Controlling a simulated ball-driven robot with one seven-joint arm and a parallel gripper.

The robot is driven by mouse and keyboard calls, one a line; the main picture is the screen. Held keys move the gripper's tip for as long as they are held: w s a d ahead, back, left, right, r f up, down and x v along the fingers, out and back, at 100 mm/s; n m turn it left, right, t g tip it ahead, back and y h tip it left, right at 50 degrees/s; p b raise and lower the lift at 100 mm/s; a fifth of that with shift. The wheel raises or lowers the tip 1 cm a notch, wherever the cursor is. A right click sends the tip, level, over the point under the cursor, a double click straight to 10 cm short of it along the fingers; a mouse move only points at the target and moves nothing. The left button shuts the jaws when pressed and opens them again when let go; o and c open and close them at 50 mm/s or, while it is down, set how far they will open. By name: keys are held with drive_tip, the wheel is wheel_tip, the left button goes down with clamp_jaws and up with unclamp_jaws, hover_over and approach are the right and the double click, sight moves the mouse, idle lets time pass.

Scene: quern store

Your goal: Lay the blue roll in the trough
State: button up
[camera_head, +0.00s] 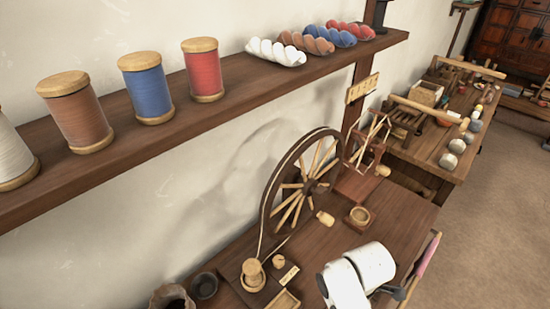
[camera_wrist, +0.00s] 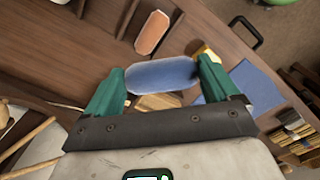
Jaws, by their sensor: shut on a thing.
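In the wrist view my gripper (camera_wrist: 160,78) has its two green fingers shut on a blue roll (camera_wrist: 158,73), one finger at each end. The roll lies crosswise between them, above the wooden tabletop. A brown roll (camera_wrist: 152,32) lies beyond it between dark wooden strips (camera_wrist: 127,18); I cannot tell for sure whether these form the trough. A pale wooden piece (camera_wrist: 157,102) shows partly below the blue roll. In the head view my white arm hides the gripper and the held roll.
A spinning wheel (camera_head: 297,190) stands on the wooden table (camera_head: 395,215), with small cups and a small open tray (camera_head: 284,300) near it. A shelf (camera_head: 225,110) above holds spools and coloured rolls. In the wrist view a blue sheet (camera_wrist: 255,84) and a dark handle (camera_wrist: 246,30) lie right.

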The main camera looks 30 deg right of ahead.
drive_tip(key=w+a+m, duration=0.9)
drive_tip(key=w+m, duration=0.1)
drive_tip(key=m, duration=0.2)
drive_tip(key=shift+w+a+r+m, duration=0.2)
drive_tip(key=shift+r+m, duration=0.1)
drive_tip(key=shift+s, duration=0.1)
